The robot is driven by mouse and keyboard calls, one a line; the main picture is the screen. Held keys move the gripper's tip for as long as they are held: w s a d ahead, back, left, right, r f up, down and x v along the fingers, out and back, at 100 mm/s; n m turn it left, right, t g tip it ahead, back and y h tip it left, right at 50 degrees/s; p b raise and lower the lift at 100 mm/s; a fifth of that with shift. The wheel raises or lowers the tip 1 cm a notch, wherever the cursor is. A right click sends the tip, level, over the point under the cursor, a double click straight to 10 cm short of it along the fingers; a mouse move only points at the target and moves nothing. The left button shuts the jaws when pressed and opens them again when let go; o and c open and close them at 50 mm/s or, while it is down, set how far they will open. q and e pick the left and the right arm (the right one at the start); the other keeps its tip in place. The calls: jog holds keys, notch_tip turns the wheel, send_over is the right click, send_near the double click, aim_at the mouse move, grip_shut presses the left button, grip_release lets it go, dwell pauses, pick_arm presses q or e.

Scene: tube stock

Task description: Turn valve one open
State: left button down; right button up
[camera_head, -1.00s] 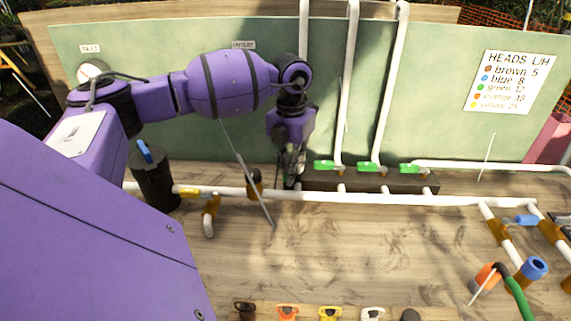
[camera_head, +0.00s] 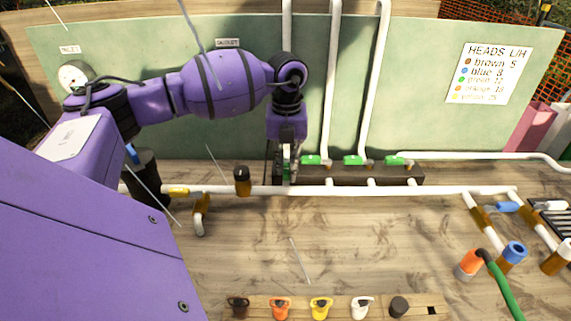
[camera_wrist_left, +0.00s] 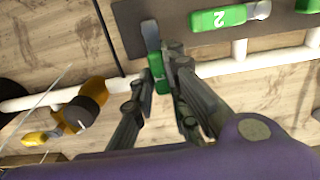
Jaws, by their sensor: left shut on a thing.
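My left gripper (camera_head: 286,174) is shut on the green handle of valve one at the left end of the dark valve block (camera_head: 330,174). In the left wrist view the green handle (camera_wrist_left: 160,78) shows between the fingers of my left gripper (camera_wrist_left: 160,88), with its metal end just beyond them. This handle lies about crosswise to the green handle of valve two (camera_wrist_left: 218,18), which is marked 2 and lies along the block. The fingers hide part of the handle and its number. My right gripper is not in view.
A white pipe (camera_head: 340,190) runs in front of the block. A brown-capped fitting (camera_head: 242,181) stands just left. Several coloured clips (camera_head: 321,308) line the front edge. The middle board is clear.

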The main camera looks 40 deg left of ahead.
aim_at(287, 169)
pick_arm(q)
jog(key=c, duration=1.7)
grip_release()
notch_tip(287, 169, up, 12)
jog(key=shift+r, duration=0.1)
